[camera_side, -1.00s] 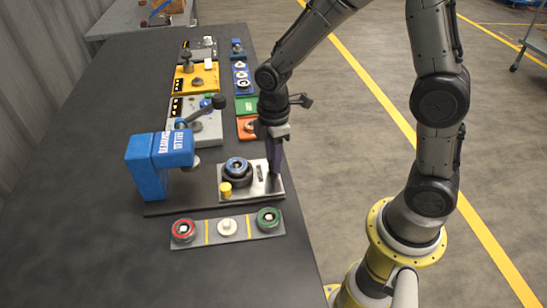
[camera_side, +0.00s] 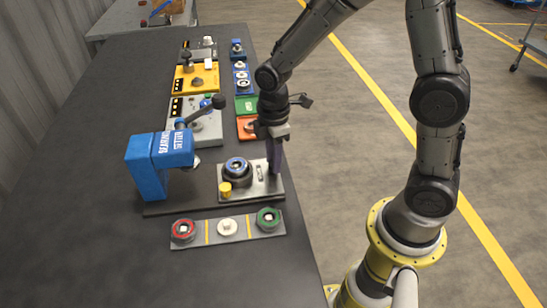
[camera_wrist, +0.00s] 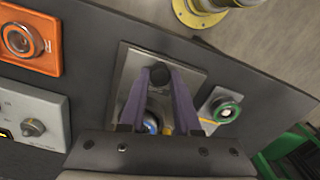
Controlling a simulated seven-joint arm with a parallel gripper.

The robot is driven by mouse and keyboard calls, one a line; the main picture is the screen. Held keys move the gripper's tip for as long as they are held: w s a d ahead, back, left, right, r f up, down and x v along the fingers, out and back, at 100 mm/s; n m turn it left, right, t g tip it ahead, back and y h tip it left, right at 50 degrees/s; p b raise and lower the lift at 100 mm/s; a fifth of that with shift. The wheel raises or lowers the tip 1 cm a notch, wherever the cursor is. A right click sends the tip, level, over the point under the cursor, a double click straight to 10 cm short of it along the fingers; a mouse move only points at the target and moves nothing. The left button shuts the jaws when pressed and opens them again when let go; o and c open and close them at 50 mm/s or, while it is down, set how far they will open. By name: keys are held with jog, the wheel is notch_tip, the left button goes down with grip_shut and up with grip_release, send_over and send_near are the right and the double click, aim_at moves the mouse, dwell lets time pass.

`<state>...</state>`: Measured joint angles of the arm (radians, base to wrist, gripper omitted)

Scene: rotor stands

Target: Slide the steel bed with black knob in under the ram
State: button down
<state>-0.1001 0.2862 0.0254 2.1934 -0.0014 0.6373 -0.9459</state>
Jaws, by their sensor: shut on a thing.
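The steel bed (camera_side: 262,190) lies on a dark base plate, to the right of the blue press (camera_side: 147,180). It carries a dark round part with a blue centre (camera_side: 236,168) and a small yellow cylinder (camera_side: 225,189). The press head, with the ram (camera_side: 196,163) below it, is left of the bed; the bed is clear of it. My gripper (camera_side: 274,170) points down at the bed's right end. In the wrist view, my gripper (camera_wrist: 160,76) has its purple fingers shut on the black knob (camera_wrist: 159,71) of the bed (camera_wrist: 190,78). In the side view the fingers hide the knob.
A grey strip (camera_side: 248,226) with red, white and green round parts lies in front of the bed. Behind stand a grey unit (camera_side: 207,134) with a black-ended lever, a yellow unit (camera_side: 205,85), and orange (camera_side: 244,128) and green (camera_side: 246,105) plates. The table's right edge is close.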

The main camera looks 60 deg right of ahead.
aim_at(227, 165)
jog(key=w+a, duration=0.8)
jog(key=shift+r, duration=0.1)
jog(key=c, duration=0.7)
grip_release()
jog(key=shift+o, duration=0.4)
jog(key=shift+s+d, duration=0.1)
notch_tip(227, 165, up, 14)
